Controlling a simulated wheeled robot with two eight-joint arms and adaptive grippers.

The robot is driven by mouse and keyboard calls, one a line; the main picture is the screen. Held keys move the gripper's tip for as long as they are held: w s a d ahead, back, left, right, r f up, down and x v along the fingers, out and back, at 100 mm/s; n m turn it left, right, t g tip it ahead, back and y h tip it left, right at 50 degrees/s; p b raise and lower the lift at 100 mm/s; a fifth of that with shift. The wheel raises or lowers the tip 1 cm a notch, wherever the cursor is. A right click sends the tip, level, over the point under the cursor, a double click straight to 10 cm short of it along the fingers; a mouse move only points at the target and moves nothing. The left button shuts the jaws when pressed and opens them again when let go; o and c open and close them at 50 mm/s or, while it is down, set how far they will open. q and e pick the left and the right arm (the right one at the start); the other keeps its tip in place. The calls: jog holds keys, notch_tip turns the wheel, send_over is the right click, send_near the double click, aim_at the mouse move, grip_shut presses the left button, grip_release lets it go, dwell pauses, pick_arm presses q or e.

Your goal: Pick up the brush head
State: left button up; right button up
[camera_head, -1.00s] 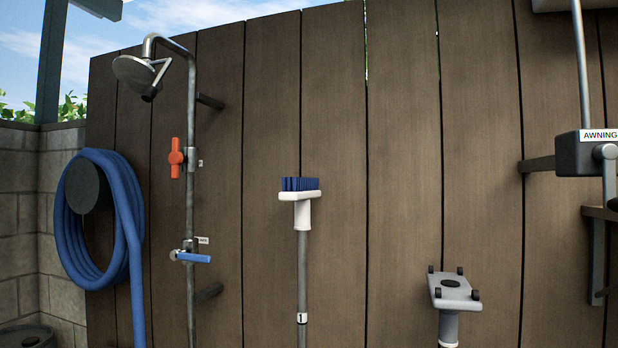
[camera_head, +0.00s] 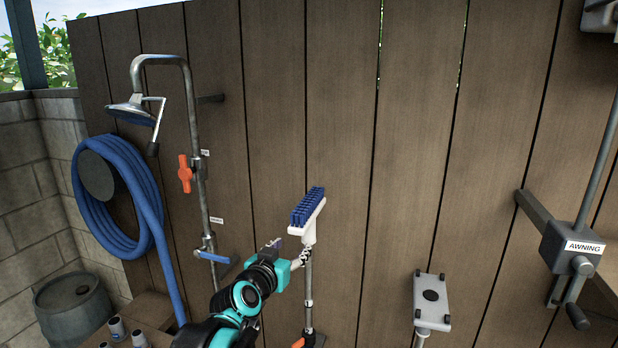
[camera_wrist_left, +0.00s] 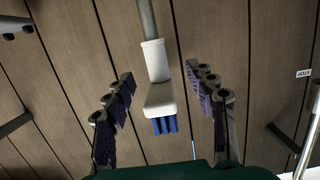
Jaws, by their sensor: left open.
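The brush head (camera_head: 306,215) has blue bristles on a white base with a white neck, and sits on top of an upright grey pole (camera_head: 309,285). My left gripper (camera_head: 303,257) is at the white neck, just below the bristles, in the head view. In the left wrist view the brush head (camera_wrist_left: 160,100) appears upside down between the two spread fingers of the gripper (camera_wrist_left: 165,95). The fingers have purple pads, and I see a gap on both sides of the brush head. My right gripper is in neither view.
A grey pole-top fitting (camera_head: 433,300) stands to the right. A shower pipe (camera_head: 194,150) with orange and blue handles and a coiled blue hose (camera_head: 120,190) are at the left. An awning crank box (camera_head: 570,245) is at the right. A wooden fence (camera_head: 420,150) stands behind.

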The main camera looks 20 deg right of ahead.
aim_at(296, 235)
pick_arm(q)
jog(key=d+r, duration=0.1)
jog(key=w+r+p, duration=0.1)
jog(key=shift+d+r, duration=0.35)
jog(key=shift+r, duration=0.05)
jog(key=shift+w+d+r, duration=0.1)
jog(key=shift+w+d, duration=0.1)
jog(key=shift+w, duration=0.1)
jog(key=p+x, duration=0.3)
jog(key=x, duration=0.4)
jog(key=shift+w+d+f, duration=0.15)
jog(key=shift+w+f, duration=0.05)
jog(key=shift+s, duration=0.1)
jog(key=c, duration=0.4)
grip_shut()
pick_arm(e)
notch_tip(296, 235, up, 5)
